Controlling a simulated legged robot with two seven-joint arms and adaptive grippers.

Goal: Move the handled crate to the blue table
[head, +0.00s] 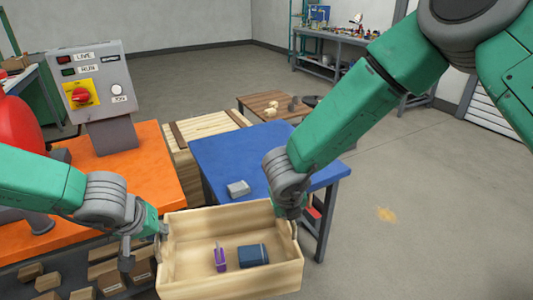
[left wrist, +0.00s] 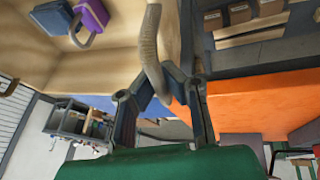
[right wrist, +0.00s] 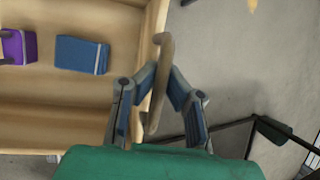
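The handled crate (head: 178,248) is a light wooden open box with a handle on each short side. It is in front of the near edge of the blue table (head: 215,150), held up between my two arms and looking roughly level. A purple padlock-like item (head: 220,258) and a dark blue box (head: 253,256) lie inside. My left gripper (left wrist: 160,92) is closed around the left handle (left wrist: 152,50). My right gripper (right wrist: 162,82) is closed around the right handle (right wrist: 165,50). The crate's underside is hidden.
A small grey block (head: 238,188) lies on the blue table near its front; the rest of the visible top is bare. An orange bench (head: 150,165) with a control box (head: 92,80) stands left. A wooden crate (head: 195,140) and brown table (head: 270,103) are behind.

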